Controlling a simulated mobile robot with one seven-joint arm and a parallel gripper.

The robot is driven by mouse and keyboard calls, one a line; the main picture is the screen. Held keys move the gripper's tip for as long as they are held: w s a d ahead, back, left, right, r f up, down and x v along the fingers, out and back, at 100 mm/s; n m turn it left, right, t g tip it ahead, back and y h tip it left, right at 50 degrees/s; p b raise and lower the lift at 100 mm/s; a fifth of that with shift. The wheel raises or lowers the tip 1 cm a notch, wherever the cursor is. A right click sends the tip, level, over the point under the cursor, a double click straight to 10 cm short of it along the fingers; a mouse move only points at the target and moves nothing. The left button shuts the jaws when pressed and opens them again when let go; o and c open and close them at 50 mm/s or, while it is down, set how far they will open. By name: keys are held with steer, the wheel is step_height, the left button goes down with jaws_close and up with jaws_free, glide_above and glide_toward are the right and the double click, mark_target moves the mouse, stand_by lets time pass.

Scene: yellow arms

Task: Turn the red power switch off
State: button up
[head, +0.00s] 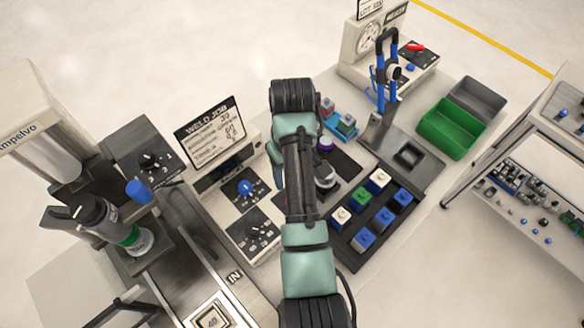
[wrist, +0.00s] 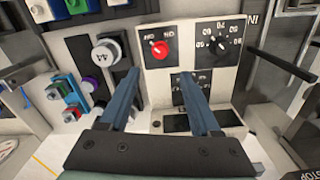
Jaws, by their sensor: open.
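The red power switch (wrist: 159,50) is a round red knob on a small black plate with white lettering. The plate sits on a white panel (wrist: 150,83) in the wrist view, left of a black dial (wrist: 219,46). My gripper (wrist: 160,76) is open, with its two blue-grey fingers apart and nothing between them. The red knob shows beyond the fingertips, roughly between them in the picture and apart from them. In the head view my arm covers most of the switch and the gripper.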

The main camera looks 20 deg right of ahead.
steer(key=shift+r, duration=1.15)
steer(key=w+a+r+t+h+b, duration=0.2)
steer(key=w+r+t, duration=0.6)
steer(key=w+r, duration=0.35)
steer(key=w+a+r+t, duration=0.15)
steer(key=r+t, duration=0.25)
steer(key=r, duration=0.6)
steer(key=a+r+t, duration=0.3)
steer(key=r+t, duration=0.1)
steer(key=r, duration=0.5)
steer(key=s+a+r+t, duration=0.2)
steer(key=s+r+t, duration=0.1)
steer(key=s+r, duration=0.3)
steer(key=s+a+r+m+t+y+b, duration=0.1)
steer(key=s+r+t, duration=0.3)
steer(key=r, duration=0.6)
steer(key=s+a+r+t+y, duration=0.1)
steer(key=s+a+r+t, duration=0.3)
steer(key=s+r, duration=0.4)
steer(key=shift+s+r+m+b, duration=0.25)
steer(key=shift+s+m+b, duration=0.05)
steer(key=shift+s+b, duration=0.15)
steer(key=shift+o, duration=0.2)
steer(key=shift+a, duration=0.1)
